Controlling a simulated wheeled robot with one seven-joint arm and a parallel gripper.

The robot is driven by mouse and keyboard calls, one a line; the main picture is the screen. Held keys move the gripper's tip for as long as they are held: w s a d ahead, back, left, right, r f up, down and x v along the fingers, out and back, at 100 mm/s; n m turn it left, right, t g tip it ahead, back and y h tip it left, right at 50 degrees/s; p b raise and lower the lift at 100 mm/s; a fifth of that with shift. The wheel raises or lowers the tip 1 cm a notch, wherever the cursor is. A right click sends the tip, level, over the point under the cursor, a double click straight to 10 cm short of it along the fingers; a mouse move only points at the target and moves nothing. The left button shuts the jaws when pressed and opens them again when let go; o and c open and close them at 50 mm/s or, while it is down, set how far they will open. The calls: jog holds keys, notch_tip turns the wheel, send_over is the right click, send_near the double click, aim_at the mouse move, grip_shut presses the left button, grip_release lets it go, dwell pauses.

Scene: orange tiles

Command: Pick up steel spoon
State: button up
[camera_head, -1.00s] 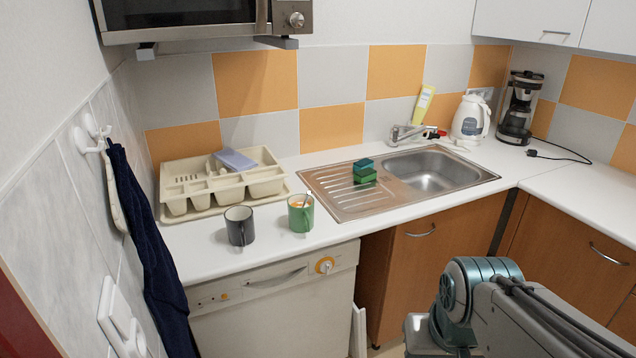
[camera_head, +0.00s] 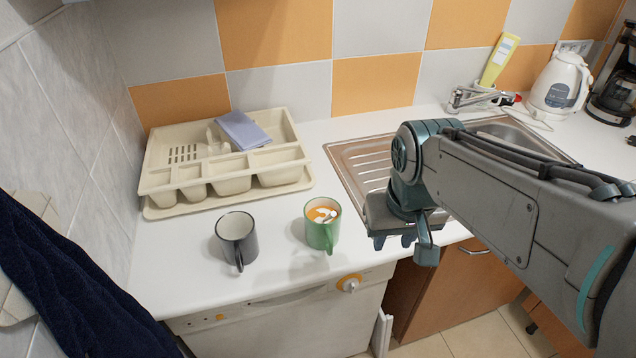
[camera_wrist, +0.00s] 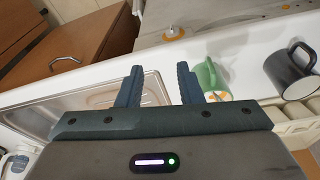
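A green mug (camera_head: 321,232) stands near the counter's front edge, holding something orange and white. A small grey spoon (camera_head: 330,217) seems to lean inside the mug, its end at the rim. My gripper (camera_head: 402,240) hangs to the right of the green mug, apart from it. In the wrist view the two fingers (camera_wrist: 160,72) are apart with nothing between them, so it is open. The green mug (camera_wrist: 209,75) is just right of the fingers there. The spoon cannot be made out clearly in that view.
A dark grey mug (camera_head: 237,240) stands left of the green one. A beige cutlery tray (camera_head: 160,182) with a blue-purple item (camera_head: 243,131) is behind. My arm covers part of the sink (camera_head: 355,160). A dark cloth (camera_head: 60,280) hangs at left.

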jog(key=w+a+r+n, duration=0.2)
jog(key=w+a+r, duration=0.3)
jog(key=n+g+h+p, duration=0.1)
jog(key=g+p, duration=0.1)
send_near(329, 218)
jog(key=shift+w+d+f, duration=0.2)
jog(key=shift+f, duration=1.65)
jog(key=shift+w+d+f, duration=0.15)
jog(key=shift+w+f, duration=0.05)
jog(key=shift+f, duration=1.65)
jog(key=shift+w+d+f, duration=0.2)
jog(key=shift+w+f, duration=0.05)
jog(key=shift+f, duration=1.65)
jog(key=shift+n, duration=0.3)
grip_shut()
